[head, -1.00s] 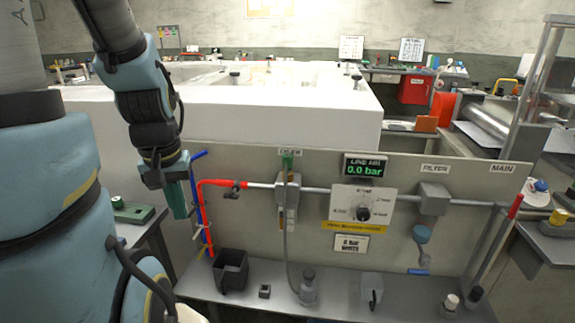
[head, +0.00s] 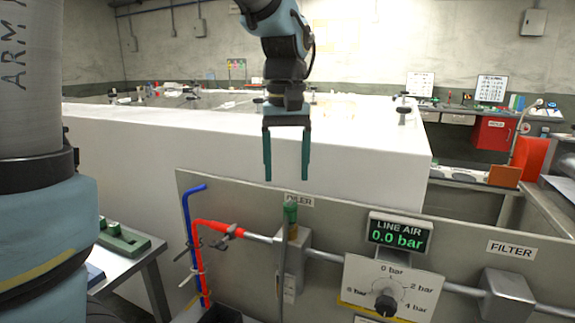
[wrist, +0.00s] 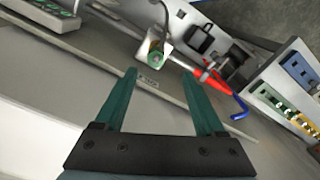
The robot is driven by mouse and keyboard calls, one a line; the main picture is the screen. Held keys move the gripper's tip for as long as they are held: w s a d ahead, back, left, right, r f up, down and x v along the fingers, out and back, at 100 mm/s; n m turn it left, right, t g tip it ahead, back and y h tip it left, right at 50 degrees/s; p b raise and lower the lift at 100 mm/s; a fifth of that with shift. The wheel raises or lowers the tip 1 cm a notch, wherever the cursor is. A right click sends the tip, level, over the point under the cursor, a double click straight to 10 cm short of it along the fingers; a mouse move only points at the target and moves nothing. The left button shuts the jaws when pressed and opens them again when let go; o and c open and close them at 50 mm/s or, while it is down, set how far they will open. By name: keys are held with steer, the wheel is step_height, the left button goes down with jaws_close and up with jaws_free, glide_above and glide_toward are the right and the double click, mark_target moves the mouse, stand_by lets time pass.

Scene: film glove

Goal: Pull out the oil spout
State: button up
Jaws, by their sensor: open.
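The oiler (head: 294,262) is a grey block on the pipe of the upright panel, under a label reading OILER. The oil spout (head: 290,213) appears to be the green piece upright at its top, with a grey tube below it. In the wrist view the green piece (wrist: 157,56) shows end-on, just beyond the fingertips. My gripper (head: 286,178) has two teal fingers pointing down, apart and empty. It is above the spout in the head view, not touching it. In the wrist view my gripper (wrist: 160,76) has nothing between its fingers.
A red hose (head: 209,232) and a blue hose (head: 190,225) stand left of the oiler. The LINE AIR display (head: 400,234) reads 0.0 bar, above a dial (head: 386,303). The filter (head: 508,296) is to the right. A white counter (head: 370,160) lies behind the panel.

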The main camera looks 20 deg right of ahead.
mark_target(290, 204)
steer(key=shift+d+r, duration=0.15)
steer(key=shift+d, duration=0.25)
step_height(290, 204, down, 11)
steer(key=shift+r+p, duration=0.15)
steer(key=shift+p, duration=0.6)
steer(key=shift+c, duration=0.3)
jaws_close()
stand_by(1.3)
